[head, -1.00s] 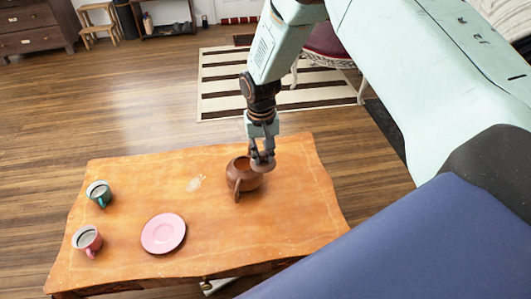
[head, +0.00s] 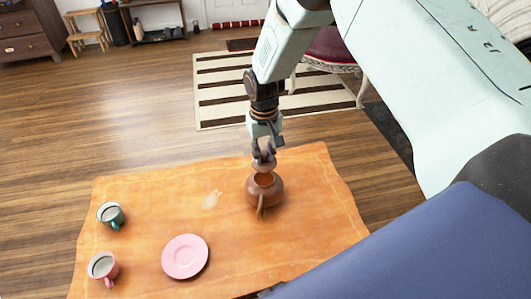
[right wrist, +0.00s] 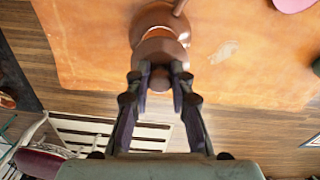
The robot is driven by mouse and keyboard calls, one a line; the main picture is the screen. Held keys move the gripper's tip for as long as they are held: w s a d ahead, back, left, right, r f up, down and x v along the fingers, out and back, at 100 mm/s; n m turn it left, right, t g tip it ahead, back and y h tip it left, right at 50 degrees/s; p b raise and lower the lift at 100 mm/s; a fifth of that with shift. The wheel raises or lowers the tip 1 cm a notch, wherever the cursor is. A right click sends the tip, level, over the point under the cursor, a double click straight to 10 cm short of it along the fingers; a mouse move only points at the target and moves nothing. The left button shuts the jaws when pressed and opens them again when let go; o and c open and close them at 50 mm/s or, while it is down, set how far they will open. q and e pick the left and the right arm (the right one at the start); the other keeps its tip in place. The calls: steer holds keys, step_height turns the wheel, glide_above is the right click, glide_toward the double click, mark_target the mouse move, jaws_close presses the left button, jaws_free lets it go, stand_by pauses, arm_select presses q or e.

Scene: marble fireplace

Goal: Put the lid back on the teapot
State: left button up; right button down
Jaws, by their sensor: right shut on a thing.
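The brown teapot (head: 270,200) stands upright on the wooden table, its handle toward the front. Its open top shows as a dark round mouth in the head view. My right gripper (head: 264,150) is shut on the brown lid (head: 264,163), which is at the far side of the mouth and seems just above it. In the right wrist view the fingertips (right wrist: 160,76) pinch the lid's knob, and the lid (right wrist: 160,50) partly covers the teapot (right wrist: 152,18). I cannot tell whether lid and teapot touch. My left gripper is out of view.
On the table (head: 140,225) are a pink saucer (head: 185,256), a green mug (head: 111,215) and a pink mug (head: 103,267), all left of the teapot. A pale mark (head: 212,199) lies nearer it. The table right of the teapot is clear.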

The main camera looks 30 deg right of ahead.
mark_target(265, 162)
steer(key=shift+n, duration=0.3)
steer(key=shift+a+f, duration=0.1)
steer(key=f+b, duration=0.2)
steer(key=shift+d+f+b, duration=0.2)
steer(key=shift+f+b, duration=0.05)
steer(key=shift+b, duration=0.15)
steer(key=shift+s+a+f+b, duration=0.1)
steer(key=shift+f+b, duration=0.55)
steer(key=shift+b, duration=0.1)
steer(key=shift+f+b, duration=0.45)
steer(key=shift+f, duration=0.75)
steer(key=shift+r+p, duration=0.1)
steer(key=shift+p, duration=0.45)
steer(key=shift+f+p, duration=0.2)
steer(key=shift+p, duration=0.2)
stand_by(0.7)
stand_by(0.3)
